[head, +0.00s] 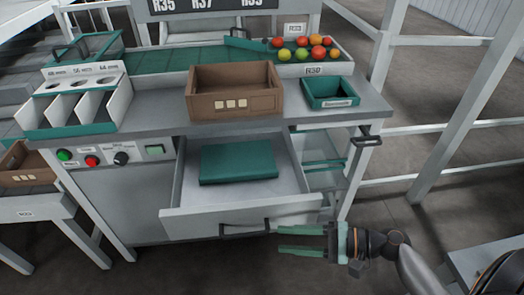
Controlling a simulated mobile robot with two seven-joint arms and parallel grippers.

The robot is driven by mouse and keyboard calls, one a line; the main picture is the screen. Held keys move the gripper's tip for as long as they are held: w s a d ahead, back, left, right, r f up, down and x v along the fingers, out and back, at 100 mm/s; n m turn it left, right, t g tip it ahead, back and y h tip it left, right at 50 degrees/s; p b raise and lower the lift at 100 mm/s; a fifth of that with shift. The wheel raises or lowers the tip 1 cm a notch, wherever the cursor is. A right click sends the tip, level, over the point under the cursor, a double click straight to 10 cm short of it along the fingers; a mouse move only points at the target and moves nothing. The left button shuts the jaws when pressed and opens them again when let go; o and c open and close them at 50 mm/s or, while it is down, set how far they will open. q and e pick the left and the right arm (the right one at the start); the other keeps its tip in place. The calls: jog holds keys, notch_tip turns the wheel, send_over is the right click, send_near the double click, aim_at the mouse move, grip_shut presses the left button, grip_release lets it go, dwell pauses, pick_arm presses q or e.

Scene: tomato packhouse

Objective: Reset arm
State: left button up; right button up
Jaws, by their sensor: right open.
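My right gripper (302,241) comes in from the lower right, its two green fingers pointing left and spread apart with nothing between them. It is in front of the open drawer (190,219), close to the right of the dark drawer handle (245,230); I cannot tell whether a finger touches the drawer. My left gripper is not in view.
A green item (238,162) lies in the drawer. On the bench stand a brown crate (232,107), a green tray (330,104), a sorter with slots (35,112) and several tomatoes (303,55). A white post (470,105) stands right. Floor between bench and post is clear.

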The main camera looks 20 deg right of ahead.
pick_arm(q)
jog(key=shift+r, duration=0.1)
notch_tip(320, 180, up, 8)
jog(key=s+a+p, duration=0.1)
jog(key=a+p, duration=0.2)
jog(key=p, duration=0.7)
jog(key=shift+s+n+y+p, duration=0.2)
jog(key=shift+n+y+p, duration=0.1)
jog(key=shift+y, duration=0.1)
pick_arm(e)
jog(key=s+a+f+n+h, duration=0.1)
jog(key=s+f+n+h, duration=0.1)
jog(key=n+h, duration=0.3)
jog(key=s+a+f+n+h, duration=0.2)
jog(key=s+f+n+h, duration=0.1)
jog(key=n, duration=0.7)
jog(key=shift+s+a+f+n+h, duration=0.25)
jog(key=shift+f+h, duration=0.5)
jog(key=shift+h, duration=0.45)
